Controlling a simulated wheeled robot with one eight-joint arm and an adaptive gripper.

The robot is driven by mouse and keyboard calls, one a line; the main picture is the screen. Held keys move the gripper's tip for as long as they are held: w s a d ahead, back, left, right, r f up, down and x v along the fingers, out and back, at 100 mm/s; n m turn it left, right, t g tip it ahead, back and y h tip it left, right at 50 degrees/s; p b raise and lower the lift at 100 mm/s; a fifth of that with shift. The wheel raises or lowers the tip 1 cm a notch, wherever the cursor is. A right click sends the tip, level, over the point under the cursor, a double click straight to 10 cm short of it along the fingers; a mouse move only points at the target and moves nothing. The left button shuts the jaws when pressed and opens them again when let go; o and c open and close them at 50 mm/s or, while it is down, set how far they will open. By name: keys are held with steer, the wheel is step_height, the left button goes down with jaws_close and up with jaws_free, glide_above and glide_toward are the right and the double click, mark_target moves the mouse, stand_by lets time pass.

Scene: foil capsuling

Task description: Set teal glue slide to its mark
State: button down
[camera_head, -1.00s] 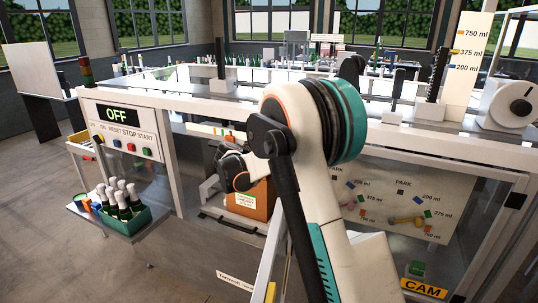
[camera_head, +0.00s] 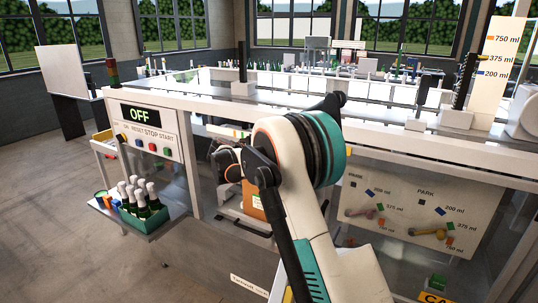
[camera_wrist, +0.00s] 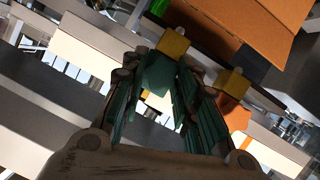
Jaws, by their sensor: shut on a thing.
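My gripper (camera_wrist: 160,108) fills the middle of the wrist view, with dark teal-lined fingers to either side. A teal block (camera_wrist: 155,74), which looks like the teal glue slide, sits between the fingertips, and the fingers are shut on it. In the head view my gripper (camera_head: 226,165) is inside the machine frame, behind the front opening, and the slide is hidden there. Small yellow blocks (camera_wrist: 172,42) and an orange block (camera_wrist: 237,115) lie close by in the wrist view. I cannot tell which mark the slide is at.
An orange carton (camera_head: 252,203) stands just below my gripper. The control panel (camera_head: 148,130) reads OFF. A green crate of bottles (camera_head: 150,218) is on the left shelf. A dial panel (camera_head: 415,208) with coloured size marks is at the right. A size scale (camera_head: 502,60) stands above it.

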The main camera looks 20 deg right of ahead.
steer(key=c, duration=1.2)
jaws_free()
steer(key=v, duration=1.2)
